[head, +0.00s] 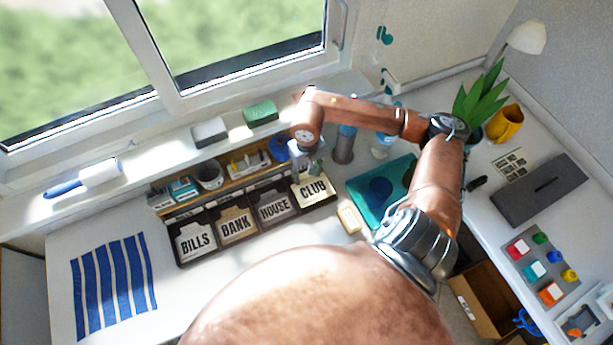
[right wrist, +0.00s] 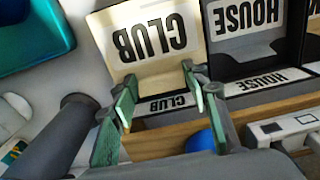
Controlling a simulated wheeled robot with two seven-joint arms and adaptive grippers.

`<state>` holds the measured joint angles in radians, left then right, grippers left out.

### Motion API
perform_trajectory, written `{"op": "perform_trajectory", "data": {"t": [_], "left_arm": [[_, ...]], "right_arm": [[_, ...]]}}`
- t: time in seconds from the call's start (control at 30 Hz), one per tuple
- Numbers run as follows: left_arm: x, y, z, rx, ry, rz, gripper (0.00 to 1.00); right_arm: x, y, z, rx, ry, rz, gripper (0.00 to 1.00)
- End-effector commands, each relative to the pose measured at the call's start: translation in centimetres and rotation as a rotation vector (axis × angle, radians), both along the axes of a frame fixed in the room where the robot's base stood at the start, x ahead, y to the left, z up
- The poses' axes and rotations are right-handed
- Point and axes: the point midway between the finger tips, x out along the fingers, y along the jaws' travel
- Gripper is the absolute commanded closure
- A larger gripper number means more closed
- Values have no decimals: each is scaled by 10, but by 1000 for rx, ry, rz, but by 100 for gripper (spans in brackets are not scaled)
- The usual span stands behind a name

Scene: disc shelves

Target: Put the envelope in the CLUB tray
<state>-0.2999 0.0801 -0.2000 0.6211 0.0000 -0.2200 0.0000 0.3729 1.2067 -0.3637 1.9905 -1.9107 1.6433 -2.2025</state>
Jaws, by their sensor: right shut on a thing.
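The CLUB tray (head: 313,188) is the rightmost of the row of trays, with a cream card and black letters. It also fills the middle of the right wrist view (right wrist: 150,68), where its lettering is upside down. My right gripper (head: 308,172) is at the back edge of the CLUB tray. In the right wrist view its green-padded fingers (right wrist: 160,88) stand apart on either side of the tray's small label. They are shut on the envelope, whose outline I cannot tell apart from the cream card behind. My left gripper is not in view.
The HOUSE (head: 275,206), BANK (head: 237,226) and BILLS (head: 194,243) trays stand to the left. A grey cylinder (head: 344,146) and a teal folder (head: 360,186) are close on the right. A small cream block (head: 349,218) lies in front. The desk's left part is mostly free around a striped cloth (head: 113,283).

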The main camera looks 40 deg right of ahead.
Motion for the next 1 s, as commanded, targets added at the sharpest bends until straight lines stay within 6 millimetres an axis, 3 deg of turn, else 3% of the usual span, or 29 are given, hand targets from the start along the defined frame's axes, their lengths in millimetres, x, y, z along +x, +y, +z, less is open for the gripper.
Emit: {"op": "perform_trajectory", "data": {"t": [0.17, 0.4, 0.8, 0.83, 1.0], "left_arm": [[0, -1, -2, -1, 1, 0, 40], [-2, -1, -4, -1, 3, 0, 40], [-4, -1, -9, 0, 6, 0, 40], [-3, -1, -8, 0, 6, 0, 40], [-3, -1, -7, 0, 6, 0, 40]], "right_arm": [[6, -4, -10, 0, 1, -2, 69], [7, -5, -41, 1, 1, -1, 69], [8, -6, -46, -1, -1, 0, 69], [8, -6, -45, -1, -1, 0, 56], [8, -6, -44, 0, -1, 0, 44]]}}
